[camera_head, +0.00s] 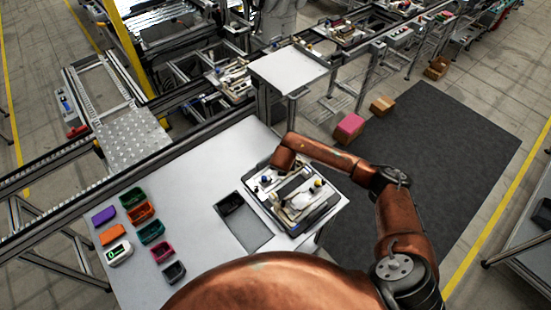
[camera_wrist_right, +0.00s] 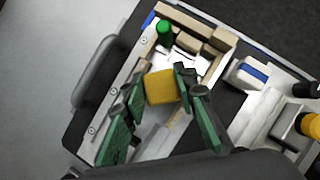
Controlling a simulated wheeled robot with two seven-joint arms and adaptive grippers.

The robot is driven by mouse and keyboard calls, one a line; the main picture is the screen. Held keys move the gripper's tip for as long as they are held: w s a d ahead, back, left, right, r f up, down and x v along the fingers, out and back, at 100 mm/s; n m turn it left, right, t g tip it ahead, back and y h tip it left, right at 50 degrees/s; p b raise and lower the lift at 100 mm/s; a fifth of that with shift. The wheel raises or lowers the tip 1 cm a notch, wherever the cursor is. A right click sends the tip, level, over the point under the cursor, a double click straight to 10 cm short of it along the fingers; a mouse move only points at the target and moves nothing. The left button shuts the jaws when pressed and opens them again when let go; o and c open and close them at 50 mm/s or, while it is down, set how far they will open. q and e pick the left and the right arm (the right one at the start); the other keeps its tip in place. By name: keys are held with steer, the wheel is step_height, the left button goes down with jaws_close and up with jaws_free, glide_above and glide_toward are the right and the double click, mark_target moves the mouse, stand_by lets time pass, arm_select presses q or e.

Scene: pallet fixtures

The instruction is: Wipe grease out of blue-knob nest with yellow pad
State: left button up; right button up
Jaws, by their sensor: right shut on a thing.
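My right gripper (camera_wrist_right: 160,78) has green-padded fingers and is shut on a yellow pad (camera_wrist_right: 161,88). In the right wrist view the pad is over a pale, walled nest with a green knob (camera_wrist_right: 164,31) beyond it. I cannot tell whether the pad touches the nest floor. In the head view a blue knob (camera_head: 265,180) stands at the left of the pallet fixture (camera_head: 306,220). A blue bit shows at the nest's corner in the wrist view, but I cannot tell if it is a knob. No grease can be made out. My left gripper is not in view.
Another section of the fixture, with a white block with a blue stripe (camera_wrist_right: 250,73) and a yellow knob (camera_wrist_right: 312,125), lies to the right. A grey tray (camera_head: 254,236) is left of the fixture on the white table (camera_head: 190,210). Several coloured bins stand farther left.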

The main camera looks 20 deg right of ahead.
mark_target(276, 172)
steer(key=shift+w+d, duration=0.25)
steer(key=shift+d, duration=0.55)
steer(key=shift+w+d+r+p, duration=0.15)
steer(key=shift+d+r+p, duration=0.1)
steer(key=shift+d+p, duration=0.35)
steer(key=a, duration=0.2)
steer(key=s+a+b, duration=0.1)
steer(key=a, duration=0.2)
steer(key=shift+s+a+f, duration=0.1)
steer(key=shift+s+f, duration=0.05)
steer(key=shift+f, duration=0.05)
steer(key=shift+s+a+f+b, duration=0.1)
steer(key=shift+s+a+b, duration=0.3)
steer(key=shift+a, duration=0.45)
steer(key=shift+a+r+p, duration=0.1)
steer(key=shift+r+p, duration=0.2)
steer(key=shift+r, duration=0.9)
steer(key=shift+d+r+p, duration=0.25)
steer(key=shift+r+p, duration=0.35)
steer(key=shift+r, duration=0.5)
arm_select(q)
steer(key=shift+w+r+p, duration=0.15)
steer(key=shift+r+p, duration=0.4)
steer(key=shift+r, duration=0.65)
arm_select(e)
steer(key=shift+r, duration=1.7)
